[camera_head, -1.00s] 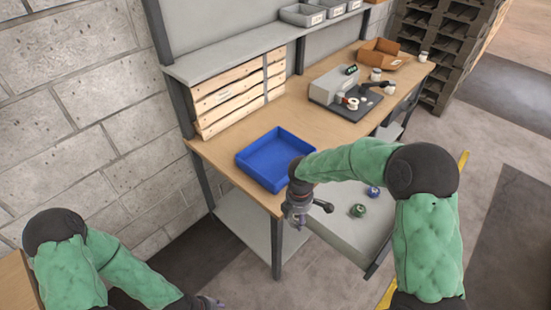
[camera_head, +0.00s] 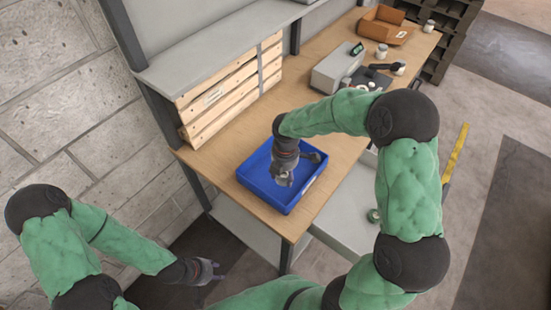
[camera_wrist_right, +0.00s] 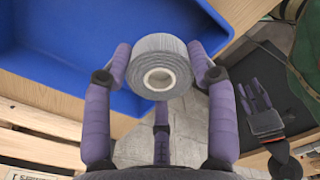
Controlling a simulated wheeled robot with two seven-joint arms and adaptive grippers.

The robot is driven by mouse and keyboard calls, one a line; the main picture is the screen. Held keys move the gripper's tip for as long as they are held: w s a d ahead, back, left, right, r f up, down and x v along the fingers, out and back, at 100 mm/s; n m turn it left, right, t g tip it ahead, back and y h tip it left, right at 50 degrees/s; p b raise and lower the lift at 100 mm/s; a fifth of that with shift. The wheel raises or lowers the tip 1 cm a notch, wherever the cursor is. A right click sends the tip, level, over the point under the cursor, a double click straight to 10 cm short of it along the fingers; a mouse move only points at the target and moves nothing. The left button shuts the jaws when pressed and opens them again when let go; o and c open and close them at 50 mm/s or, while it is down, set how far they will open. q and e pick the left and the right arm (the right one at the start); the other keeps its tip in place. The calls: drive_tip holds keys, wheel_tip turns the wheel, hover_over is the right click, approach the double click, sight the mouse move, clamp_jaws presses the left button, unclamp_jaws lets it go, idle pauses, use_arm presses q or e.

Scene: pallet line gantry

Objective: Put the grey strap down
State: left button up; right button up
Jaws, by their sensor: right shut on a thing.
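The grey strap (camera_wrist_right: 160,66) is a wound roll with a pale core, shown in the right wrist view. My right gripper (camera_head: 283,180) is shut on it, with purple fingers on both sides of the roll. In the head view this gripper is over the blue tray (camera_head: 250,190) on the bench; I cannot tell how high above its floor. The tray also shows behind the roll in the wrist view (camera_wrist_right: 60,40). My left gripper (camera_head: 208,272) is low at the left, away from the bench; its fingers look apart and empty in the wrist view (camera_wrist_right: 262,105).
The wooden bench (camera_head: 225,150) carries a slatted wooden rack (camera_head: 225,97), a grey machine (camera_head: 336,70) and an orange bin (camera_head: 386,25). An open grey drawer (camera_head: 345,215) below the bench holds a green roll (camera_head: 373,216), partly hidden by my right arm.

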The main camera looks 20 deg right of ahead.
sight(283, 193)
wheel_tip(283, 193, down, 10)
drive_tip(key=b, duration=0.2)
drive_tip(key=shift+r+b, duration=0.1)
drive_tip(key=shift+b, duration=0.25)
drive_tip(key=shift+f, duration=0.2)
drive_tip(key=o, duration=1)
drive_tip(key=shift+c, duration=0.2)
drive_tip(key=shift+r, duration=0.15)
wheel_tip(283, 193, up, 12)
drive_tip(key=p, duration=0.3)
drive_tip(key=shift+r, duration=0.1)
